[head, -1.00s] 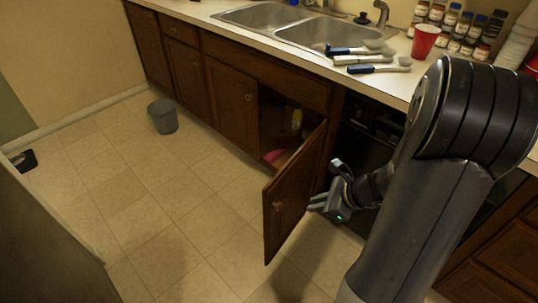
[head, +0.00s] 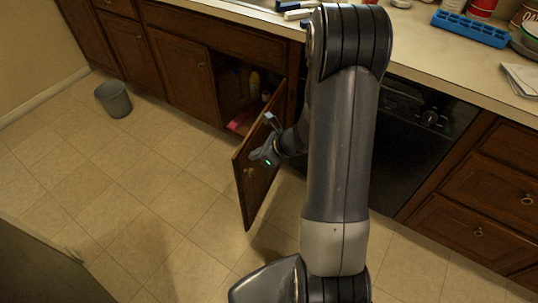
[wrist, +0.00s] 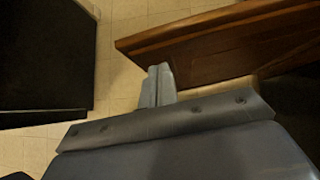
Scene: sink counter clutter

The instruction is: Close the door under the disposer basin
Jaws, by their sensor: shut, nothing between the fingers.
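The brown wooden cabinet door (head: 246,187) under the sink stands wide open, swung out from the cabinet front. It also shows in the wrist view (wrist: 215,45) as a brown panel. The open cabinet (head: 232,88) behind it shows a dark interior. My gripper (head: 259,157) is low beside the door and overlaps its upper part in the head view. In the wrist view its fingers (wrist: 158,84) are together and empty, close by the door panel. I cannot tell whether they touch it. The sink basin above is mostly cut off.
A grey bin (head: 114,99) stands on the tiled floor at left. Inside the cabinet are a bottle (head: 254,84) and something pink (head: 240,120). A black dishwasher (head: 415,135) is right of the door. The floor left of the door is clear.

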